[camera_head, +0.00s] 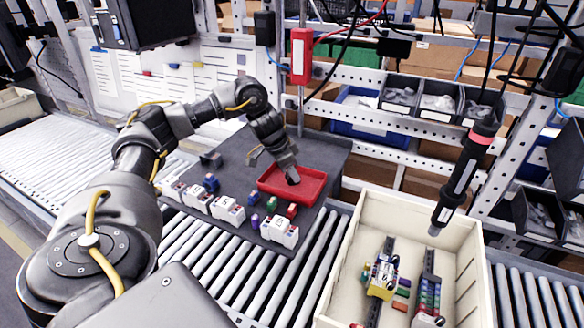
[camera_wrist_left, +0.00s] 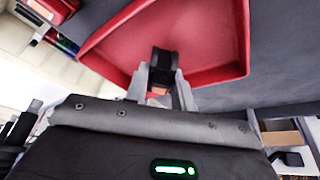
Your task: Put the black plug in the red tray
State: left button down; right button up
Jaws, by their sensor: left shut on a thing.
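The red tray (camera_head: 318,192) lies on the dark grey mat (camera_head: 235,150). My left gripper (camera_head: 289,172) reaches down over the tray's left part, shut on the black plug (camera_head: 293,180). In the left wrist view, the plug (camera_wrist_left: 164,60) sits between the fingertips of the gripper (camera_wrist_left: 162,82), with the red tray (camera_wrist_left: 205,45) behind it. The tray floor in view looks empty. I cannot tell whether the plug touches it. My right gripper is not in view.
Several white, blue, red and purple small parts (camera_head: 228,210) stand on the mat in front of the tray. A cream bin (camera_head: 360,215) with rails and coloured parts stands to the right. A black screwdriver (camera_head: 465,170) hangs above it. Roller conveyors run below.

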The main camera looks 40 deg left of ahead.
pick_arm(q)
jog(key=shift+f, duration=0.3)
jog(key=c, duration=1.1)
grip_release()
jog(key=shift+r, duration=0.25)
jog(key=p+v, duration=0.2)
jog(key=v, duration=0.8)
jog(key=shift+s+a+r, duration=0.1)
jog(key=shift+s+a, duration=0.05)
jog(key=shift+s, duration=0.05)
